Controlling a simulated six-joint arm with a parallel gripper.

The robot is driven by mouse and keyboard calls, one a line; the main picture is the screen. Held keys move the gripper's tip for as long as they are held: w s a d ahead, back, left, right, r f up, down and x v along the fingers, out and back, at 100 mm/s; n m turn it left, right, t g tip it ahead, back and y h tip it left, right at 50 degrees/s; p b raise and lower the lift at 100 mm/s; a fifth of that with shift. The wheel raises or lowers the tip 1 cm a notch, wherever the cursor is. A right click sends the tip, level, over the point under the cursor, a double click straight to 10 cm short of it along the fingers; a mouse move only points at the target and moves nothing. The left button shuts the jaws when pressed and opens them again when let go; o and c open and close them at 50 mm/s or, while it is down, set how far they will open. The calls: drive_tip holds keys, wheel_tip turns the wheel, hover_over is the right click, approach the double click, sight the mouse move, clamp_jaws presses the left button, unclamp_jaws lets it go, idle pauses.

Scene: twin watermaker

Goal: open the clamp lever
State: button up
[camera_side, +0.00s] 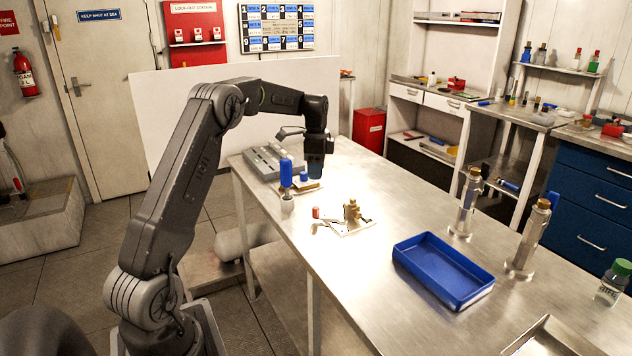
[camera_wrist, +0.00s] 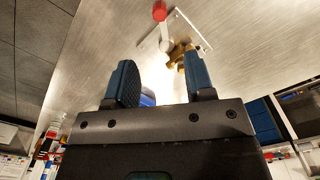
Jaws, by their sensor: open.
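The clamp (camera_side: 345,226) stands on a small light plate near the middle of the steel table. Its brass part (camera_side: 351,209) is at the top and its lever has a red tip (camera_side: 316,212) pointing left. In the wrist view the red tip (camera_wrist: 160,11) is at the top edge, with the brass part (camera_wrist: 178,52) below it, partly hidden behind the right finger. My gripper (camera_side: 315,172) is apart from the clamp, above the table behind it and to its left. In the wrist view its two fingers (camera_wrist: 162,78) are spread, and I see nothing gripped.
A blue-topped bottle (camera_side: 286,180) stands left of my gripper, near a grey slotted block (camera_side: 264,163). A blue tray (camera_side: 443,286) lies right of the clamp. Two metal cylinders (camera_side: 466,205) (camera_side: 528,240) stand beyond it. The table between clamp and tray is clear.

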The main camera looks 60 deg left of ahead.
drive_tip(key=shift+r, duration=0.25)
